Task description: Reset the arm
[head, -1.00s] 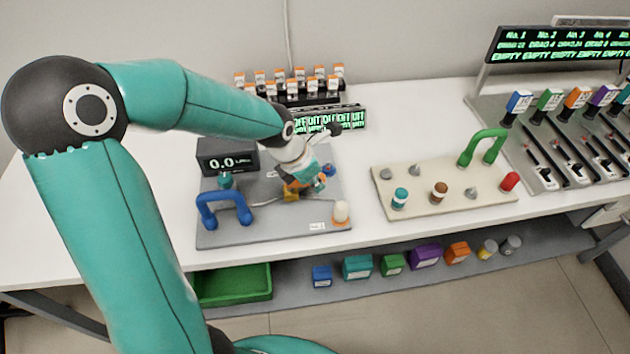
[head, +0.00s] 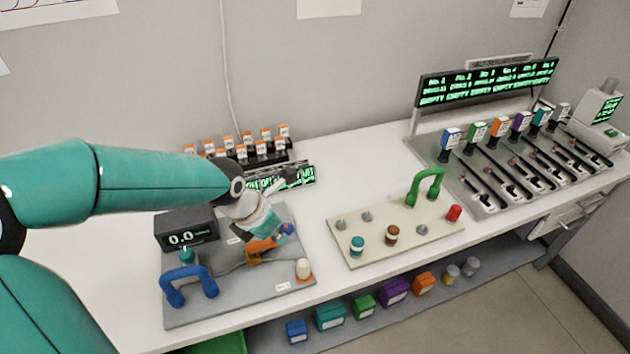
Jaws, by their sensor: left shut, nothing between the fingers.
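My left arm comes in from the left of the head view, bent at the elbow. My left gripper (head: 287,186) is shut and empty, and its fingers point to the upper right in front of the green-lit display. It hangs above the back part of the grey board (head: 200,314). The wrist hides part of the board and of an orange part (head: 262,244) behind or below it. My right gripper is not in view.
On the grey board are a blue handle (head: 188,285), a 0.0 readout (head: 187,228) and a white knob (head: 303,267). Orange-capped bottles (head: 265,143) stand behind. A beige board (head: 350,254) with a green handle (head: 427,184) and a slotted dispenser (head: 480,205) are right. Bare table lies between the boards.

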